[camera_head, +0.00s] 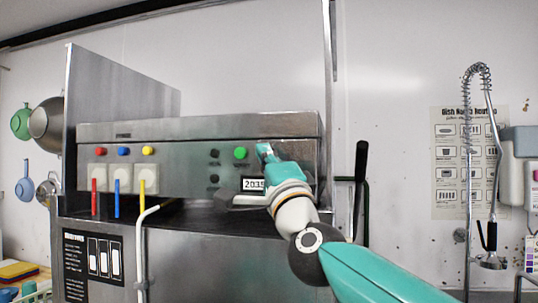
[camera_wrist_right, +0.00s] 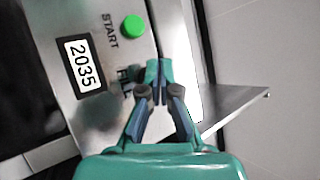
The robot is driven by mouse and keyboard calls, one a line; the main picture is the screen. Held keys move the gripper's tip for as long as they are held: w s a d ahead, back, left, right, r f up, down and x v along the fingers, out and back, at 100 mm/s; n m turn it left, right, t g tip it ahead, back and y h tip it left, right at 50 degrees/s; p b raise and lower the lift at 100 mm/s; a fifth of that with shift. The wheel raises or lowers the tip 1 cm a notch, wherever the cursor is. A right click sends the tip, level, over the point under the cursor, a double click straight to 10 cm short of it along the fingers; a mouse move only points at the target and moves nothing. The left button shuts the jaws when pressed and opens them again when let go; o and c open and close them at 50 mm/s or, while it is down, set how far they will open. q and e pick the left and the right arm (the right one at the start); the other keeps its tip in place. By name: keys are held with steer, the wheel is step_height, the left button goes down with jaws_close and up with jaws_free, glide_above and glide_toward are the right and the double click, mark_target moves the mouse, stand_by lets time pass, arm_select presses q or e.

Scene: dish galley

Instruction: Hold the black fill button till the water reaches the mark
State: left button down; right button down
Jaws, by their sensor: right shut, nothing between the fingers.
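The steel machine's front panel (camera_head: 190,155) carries a green button (camera_head: 240,153), which also shows in the right wrist view (camera_wrist_right: 133,27) beside the word START. A FILL label (camera_wrist_right: 125,82) is partly visible close to my fingers. The black fill button itself is not visible; my fingertips cover the panel beside that label. My right gripper (camera_head: 263,150) is shut and empty, its tips at the panel just right of the green button; they also show in the wrist view (camera_wrist_right: 158,72). Whether they touch or press anything cannot be told. The display (camera_head: 254,184) reads 2035. No water or mark is discernible. My left gripper is out of view.
Red, blue and yellow buttons (camera_head: 148,151) are at the panel's left, above pale blocks with coloured tubes. A black lever (camera_head: 361,162) stands right of the machine. A spring-hose tap (camera_head: 490,235) is far right.

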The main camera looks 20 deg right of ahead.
steer(key=shift+s+a, duration=0.15)
steer(key=s+a, duration=0.2)
steer(key=s, duration=0.2)
steer(key=shift+s+a, duration=0.1)
steer(key=shift+a, duration=0.3)
stand_by(0.6)
